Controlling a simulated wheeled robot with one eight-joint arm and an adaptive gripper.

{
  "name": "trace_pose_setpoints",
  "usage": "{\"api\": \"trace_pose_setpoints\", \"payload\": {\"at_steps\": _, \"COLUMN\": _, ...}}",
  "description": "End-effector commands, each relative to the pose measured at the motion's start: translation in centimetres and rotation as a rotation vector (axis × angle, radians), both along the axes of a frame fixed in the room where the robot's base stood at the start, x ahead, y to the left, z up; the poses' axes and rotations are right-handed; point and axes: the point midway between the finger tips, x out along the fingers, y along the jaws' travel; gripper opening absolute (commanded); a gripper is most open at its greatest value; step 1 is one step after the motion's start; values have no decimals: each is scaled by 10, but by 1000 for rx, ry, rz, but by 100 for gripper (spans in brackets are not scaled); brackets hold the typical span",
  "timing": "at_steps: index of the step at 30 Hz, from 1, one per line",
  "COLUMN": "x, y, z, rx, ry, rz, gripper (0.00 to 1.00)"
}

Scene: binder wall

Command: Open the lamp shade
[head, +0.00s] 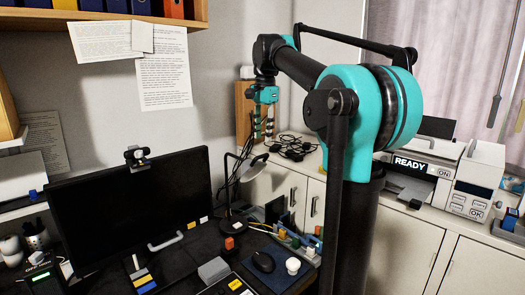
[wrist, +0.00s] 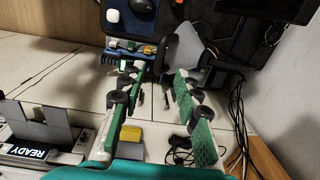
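The desk lamp stands at the back right of the dark desk in the head view. Its grey shade (head: 254,168) tilts at the end of a thin dark stem, above a round base (head: 232,226). In the wrist view a grey shade (wrist: 192,42) appears at the top, beyond the fingertips and partly behind dark parts. My gripper (head: 264,135) hangs above and slightly right of the shade in the head view, apart from it. In the wrist view my gripper (wrist: 157,74) has its green-padded fingers spread with nothing held between them.
A monitor (head: 135,210) stands left of the lamp. Black cables (head: 292,147) lie on the white cabinet beneath my gripper. A printer (head: 415,175) stands at the right.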

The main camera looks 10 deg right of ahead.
Motion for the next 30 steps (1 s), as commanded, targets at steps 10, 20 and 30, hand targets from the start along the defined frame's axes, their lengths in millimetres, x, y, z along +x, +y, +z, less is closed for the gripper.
{"api": "trace_pose_setpoints", "payload": {"at_steps": 10, "x": 2, "y": 2, "z": -54, "rx": 0, "ry": 0, "rz": 0, "gripper": 32}}
{"api": "trace_pose_setpoints", "payload": {"at_steps": 20, "x": 2, "y": 2, "z": -64, "rx": 0, "ry": 0, "rz": 0, "gripper": 32}}
{"api": "trace_pose_setpoints", "payload": {"at_steps": 30, "x": 2, "y": 2, "z": -64, "rx": 0, "ry": 0, "rz": 0, "gripper": 5}}
